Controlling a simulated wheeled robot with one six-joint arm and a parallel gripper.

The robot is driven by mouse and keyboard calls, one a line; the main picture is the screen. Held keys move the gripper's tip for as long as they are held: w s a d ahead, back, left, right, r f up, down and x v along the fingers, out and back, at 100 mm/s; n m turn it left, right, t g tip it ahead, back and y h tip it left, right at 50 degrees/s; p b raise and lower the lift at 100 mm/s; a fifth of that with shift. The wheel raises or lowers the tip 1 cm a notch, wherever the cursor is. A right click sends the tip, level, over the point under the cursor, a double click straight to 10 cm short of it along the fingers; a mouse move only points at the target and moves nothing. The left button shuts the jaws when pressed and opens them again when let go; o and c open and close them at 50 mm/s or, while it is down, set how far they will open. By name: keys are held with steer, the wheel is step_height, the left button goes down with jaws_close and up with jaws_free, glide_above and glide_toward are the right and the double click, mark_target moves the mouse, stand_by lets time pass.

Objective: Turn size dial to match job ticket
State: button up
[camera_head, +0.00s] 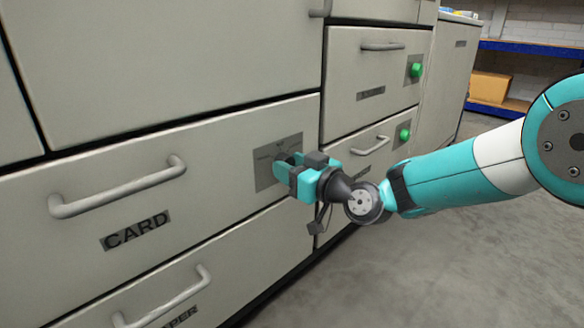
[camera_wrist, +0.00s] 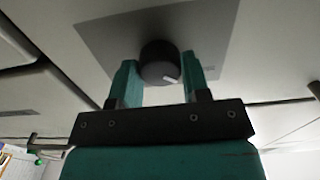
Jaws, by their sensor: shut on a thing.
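The size dial (camera_wrist: 158,62) is a dark round knob with a pale pointer mark, set on a grey plate (camera_wrist: 105,38) in the wrist view. My gripper (camera_wrist: 158,80) has one teal finger on each side of the knob and is shut on it. In the head view the same plate (camera_head: 264,172) is on the front of the drawer labelled CARD (camera_head: 215,165), and my gripper (camera_head: 284,166) reaches it from the right and hides the knob. The plate's markings are too small to read. I see no job ticket that I can make out for certain.
The CARD drawer has a bar handle (camera_head: 118,187) left of the plate. Drawers to the right carry green knobs (camera_head: 415,70) and handles (camera_head: 382,46). A lower handle (camera_head: 165,297) juts out below. Grey floor (camera_head: 430,270) is clear at right; blue shelving (camera_head: 535,48) stands behind.

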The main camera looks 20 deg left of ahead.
steer(key=o, duration=0.9)
steer(key=p+v, duration=0.2)
steer(key=v, duration=1.5)
steer(key=shift+s+d, duration=0.15)
steer(key=shift+d, duration=0.05)
